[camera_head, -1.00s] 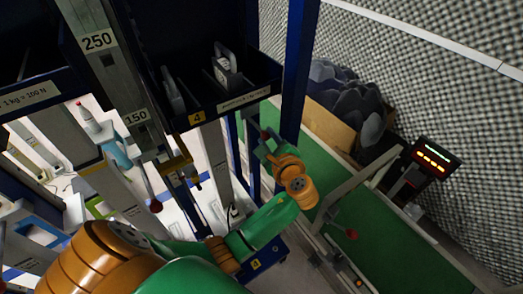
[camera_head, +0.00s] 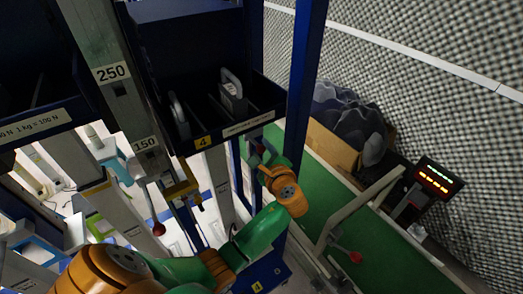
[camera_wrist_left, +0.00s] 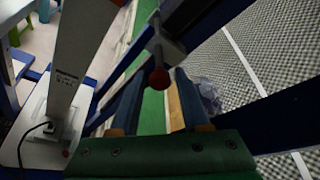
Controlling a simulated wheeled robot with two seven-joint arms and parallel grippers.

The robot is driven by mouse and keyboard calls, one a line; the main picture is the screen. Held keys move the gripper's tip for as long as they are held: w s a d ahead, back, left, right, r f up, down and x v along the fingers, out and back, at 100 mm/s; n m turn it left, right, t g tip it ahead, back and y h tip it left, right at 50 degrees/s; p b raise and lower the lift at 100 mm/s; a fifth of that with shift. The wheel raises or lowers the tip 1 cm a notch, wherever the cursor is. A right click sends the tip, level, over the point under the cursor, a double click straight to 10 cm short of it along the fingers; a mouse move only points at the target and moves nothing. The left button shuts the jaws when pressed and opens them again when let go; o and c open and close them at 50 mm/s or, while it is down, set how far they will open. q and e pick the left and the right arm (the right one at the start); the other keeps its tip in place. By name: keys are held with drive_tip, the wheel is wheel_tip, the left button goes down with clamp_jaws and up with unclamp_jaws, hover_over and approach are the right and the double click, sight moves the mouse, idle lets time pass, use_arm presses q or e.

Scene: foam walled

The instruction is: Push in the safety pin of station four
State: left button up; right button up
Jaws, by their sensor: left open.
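Station four is marked by a yellow "4" label (camera_head: 202,142) on the front of a dark blue bin (camera_head: 228,132). My left gripper (camera_head: 256,150) is small and dark beyond its orange wrist, beside the blue post right of the bin. In the left wrist view, my left gripper (camera_wrist_left: 157,98) is open. A red ball knob (camera_wrist_left: 159,79) on a dark rod shows between the fingertips; I cannot tell whether they touch it. I cannot clearly tell whether this knob is the safety pin. My right gripper is not in view.
Blue posts (camera_head: 306,75) and a grey column marked 150 and 250 (camera_head: 112,72) stand close to the arm. Another red knob (camera_head: 158,229) hangs left. A green conveyor (camera_head: 370,262) and lit display (camera_head: 438,180) lie right.

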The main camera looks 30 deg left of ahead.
use_arm(q)
drive_tip(key=v, duration=0.6)
drive_tip(key=shift+s+d+b, duration=0.15)
drive_tip(key=shift+s+b, duration=0.05)
drive_tip(key=shift+b, duration=0.25)
